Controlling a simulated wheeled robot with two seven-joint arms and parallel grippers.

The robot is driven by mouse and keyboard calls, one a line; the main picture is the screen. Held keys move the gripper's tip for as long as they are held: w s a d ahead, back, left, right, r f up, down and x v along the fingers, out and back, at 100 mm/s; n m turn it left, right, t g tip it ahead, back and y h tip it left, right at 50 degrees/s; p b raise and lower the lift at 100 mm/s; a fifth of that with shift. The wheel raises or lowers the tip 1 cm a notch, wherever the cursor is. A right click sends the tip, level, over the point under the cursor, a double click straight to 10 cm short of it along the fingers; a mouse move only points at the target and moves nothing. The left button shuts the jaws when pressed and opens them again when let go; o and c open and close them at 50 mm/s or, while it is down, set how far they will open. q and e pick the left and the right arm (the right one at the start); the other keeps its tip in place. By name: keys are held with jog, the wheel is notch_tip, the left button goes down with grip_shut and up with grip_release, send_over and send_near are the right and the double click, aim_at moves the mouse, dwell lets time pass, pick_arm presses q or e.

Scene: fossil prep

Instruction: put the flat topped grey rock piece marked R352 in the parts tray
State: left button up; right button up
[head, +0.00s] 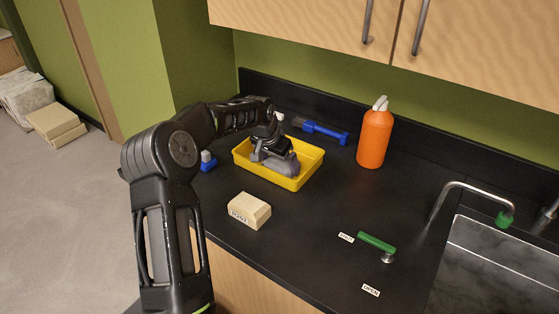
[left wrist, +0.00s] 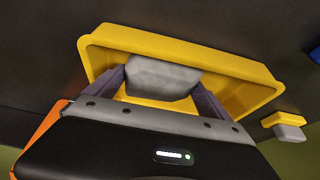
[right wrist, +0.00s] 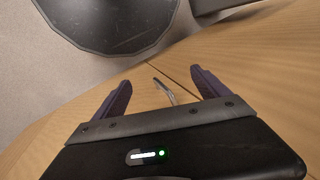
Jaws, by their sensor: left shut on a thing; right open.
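The grey rock piece (head: 281,164) is at the yellow parts tray (head: 297,184), within its rim as seen from the head. My left gripper (head: 270,152) is over the tray and shut on the rock. In the left wrist view the grey rock (left wrist: 160,77) sits between the two fingers, with the yellow tray (left wrist: 200,55) around and behind it. I cannot tell whether the rock touches the tray floor. No R352 mark is readable on it. My right gripper (right wrist: 160,85) is open and empty, facing wooden cabinet fronts in the right wrist view.
A beige labelled block (head: 249,211) lies in front of the tray. An orange bottle (head: 374,137) stands right of it. A blue tool (head: 322,131) lies behind the tray. A green-handled item (head: 377,242) lies near the sink (head: 500,265). The counter between is clear.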

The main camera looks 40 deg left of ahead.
pick_arm(q)
jog(key=shift+r, duration=0.1)
jog(key=o, duration=1.8)
jog(key=shift+f, duration=0.2)
jog(key=shift+c, duration=0.2)
jog(key=shift+r, duration=0.1)
jog(key=b+v, duration=0.2)
jog(key=v, duration=1)
jog(key=shift+d, duration=0.1)
jog(key=shift+s, duration=0.1)
